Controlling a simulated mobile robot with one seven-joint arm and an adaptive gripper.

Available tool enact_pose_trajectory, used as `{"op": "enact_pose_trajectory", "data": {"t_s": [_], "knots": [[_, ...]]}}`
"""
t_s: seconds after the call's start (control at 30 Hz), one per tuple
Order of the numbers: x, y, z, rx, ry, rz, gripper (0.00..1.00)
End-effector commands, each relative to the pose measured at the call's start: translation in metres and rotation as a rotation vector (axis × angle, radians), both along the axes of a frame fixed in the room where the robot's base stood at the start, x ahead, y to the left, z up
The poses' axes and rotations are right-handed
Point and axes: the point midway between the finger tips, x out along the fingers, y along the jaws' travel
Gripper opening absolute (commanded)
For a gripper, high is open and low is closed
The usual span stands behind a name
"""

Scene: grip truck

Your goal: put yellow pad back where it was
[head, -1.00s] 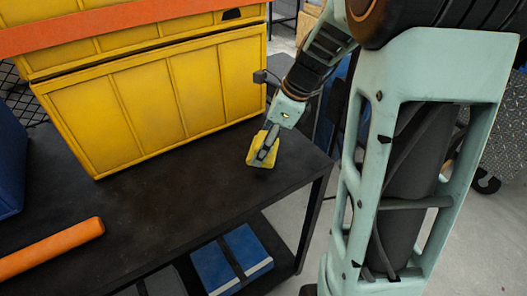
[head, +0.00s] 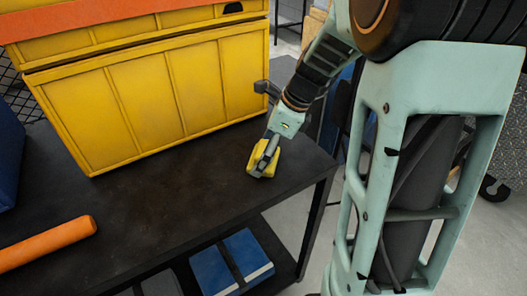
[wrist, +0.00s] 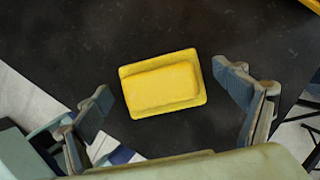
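The yellow pad (head: 268,166) is at the right end of the black table (head: 165,208), close to its right edge. It appears to rest on the tabletop. My gripper (head: 263,164) is right over it, pointing down. In the wrist view, the yellow pad (wrist: 162,84) lies flat with its raised block facing me. My gripper (wrist: 168,95) is open there, with one finger on each side of the pad and a clear gap to both. The pad's far side is partly hidden by the finger in the head view.
A large yellow toolbox (head: 150,95) stands at the back of the table, left of my gripper. An orange cylinder (head: 45,243) lies at the front left. A blue case (head: 230,265) sits on the lower shelf. The table's middle is clear.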

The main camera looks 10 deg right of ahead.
Motion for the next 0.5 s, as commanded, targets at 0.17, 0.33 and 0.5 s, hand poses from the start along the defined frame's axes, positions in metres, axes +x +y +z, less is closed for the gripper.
{"op": "enact_pose_trajectory", "data": {"t_s": [0.17, 0.33, 0.5], "knots": [[0.0, 0.0, 0.001, 0.0, 0.0, 0.0, 0.89], [-0.001, -0.004, 0.015, -0.001, -0.004, -0.002, 0.89], [-0.007, -0.016, 0.047, 0.0, -0.005, -0.001, 0.89]]}}
